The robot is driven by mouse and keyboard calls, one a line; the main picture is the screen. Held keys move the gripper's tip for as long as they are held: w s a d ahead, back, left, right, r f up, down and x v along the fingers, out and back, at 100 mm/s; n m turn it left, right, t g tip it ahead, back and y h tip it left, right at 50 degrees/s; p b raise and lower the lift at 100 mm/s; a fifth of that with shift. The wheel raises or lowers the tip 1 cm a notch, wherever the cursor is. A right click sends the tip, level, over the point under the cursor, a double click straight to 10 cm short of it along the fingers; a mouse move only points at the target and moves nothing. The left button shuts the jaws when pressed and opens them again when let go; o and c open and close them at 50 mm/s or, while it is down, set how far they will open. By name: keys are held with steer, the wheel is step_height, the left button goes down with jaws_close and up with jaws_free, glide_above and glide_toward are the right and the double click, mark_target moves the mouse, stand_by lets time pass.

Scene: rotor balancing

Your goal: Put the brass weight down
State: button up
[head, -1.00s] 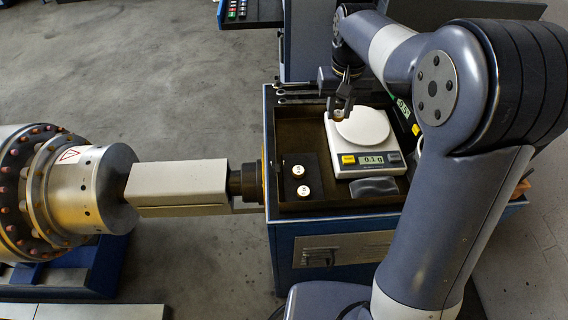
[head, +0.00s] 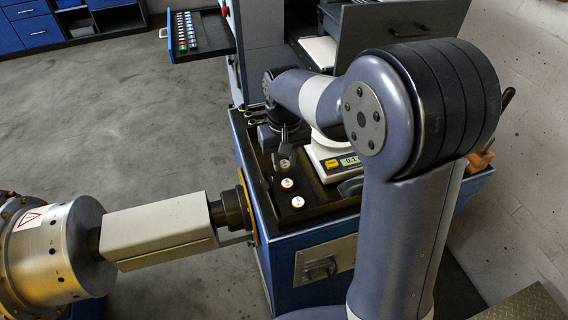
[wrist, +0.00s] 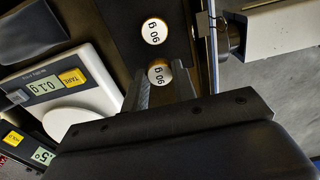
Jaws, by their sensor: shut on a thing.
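My gripper (head: 284,151) is shut on a brass weight (head: 284,163) with a pale labelled top. The nearer weight to my gripper (head: 287,184) and the front weight (head: 297,202) stand upright.
The scale (wrist: 52,86) stands close beside the mat, reading 0.1 g, its pan empty where visible. The cart's tray edge (head: 257,200) and the machine's pale shaft housing (head: 160,230) lie to the left. An open drawer (head: 200,35) stands behind.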

mark_target(284, 163)
steer(key=shift+f, duration=1.05)
steer(key=shift+f, duration=0.15)
steer(key=o, duration=1)
steer(key=shift+o, duration=0.2)
step_height(284, 163, up, 12)
